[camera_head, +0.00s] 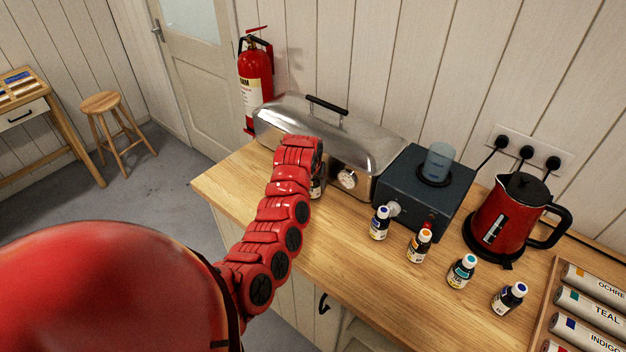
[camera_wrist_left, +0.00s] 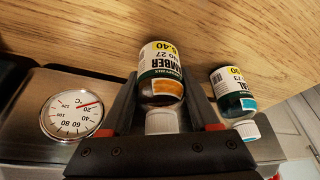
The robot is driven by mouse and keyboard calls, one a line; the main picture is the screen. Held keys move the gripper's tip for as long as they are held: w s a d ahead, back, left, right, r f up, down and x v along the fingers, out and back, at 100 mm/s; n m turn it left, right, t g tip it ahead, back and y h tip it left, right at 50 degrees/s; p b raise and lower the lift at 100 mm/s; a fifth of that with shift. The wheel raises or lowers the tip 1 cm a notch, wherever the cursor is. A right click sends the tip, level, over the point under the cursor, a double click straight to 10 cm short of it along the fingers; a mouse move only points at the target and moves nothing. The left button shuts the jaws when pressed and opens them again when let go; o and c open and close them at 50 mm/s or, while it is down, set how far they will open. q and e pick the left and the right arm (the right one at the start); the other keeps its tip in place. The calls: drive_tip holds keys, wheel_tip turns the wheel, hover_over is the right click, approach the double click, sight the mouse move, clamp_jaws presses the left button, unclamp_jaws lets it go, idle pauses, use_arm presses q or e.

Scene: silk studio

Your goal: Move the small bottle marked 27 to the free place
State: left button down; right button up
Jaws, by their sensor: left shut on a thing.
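The small bottle marked NO 27, labelled AMBER (camera_wrist_left: 161,62), has a white cap and sits between the two fingers of my left gripper (camera_wrist_left: 162,85) in the left wrist view. The gripper is shut on it. I cannot tell whether its base touches the counter. In the head view my arm hides most of the gripper (camera_head: 314,176); part of a labelled bottle (camera_head: 316,188) shows at its right edge. A bottle labelled TEAL (camera_wrist_left: 233,98) stands apart beside the right-hand finger in the wrist view. My right gripper is not in view.
A steel box with a dial (camera_head: 346,177) stands close behind the gripper. A dark heater box (camera_head: 428,186) and a red kettle (camera_head: 505,222) stand further right. Several small bottles (camera_head: 420,246) stand in a row before them. The counter (camera_head: 325,238) in front of the dial is bare.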

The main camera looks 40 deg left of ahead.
use_arm(q)
drive_tip(key=shift+f, duration=0.1)
drive_tip(key=shift+f, duration=0.15)
drive_tip(key=shift+c, duration=0.6)
unclamp_jaws()
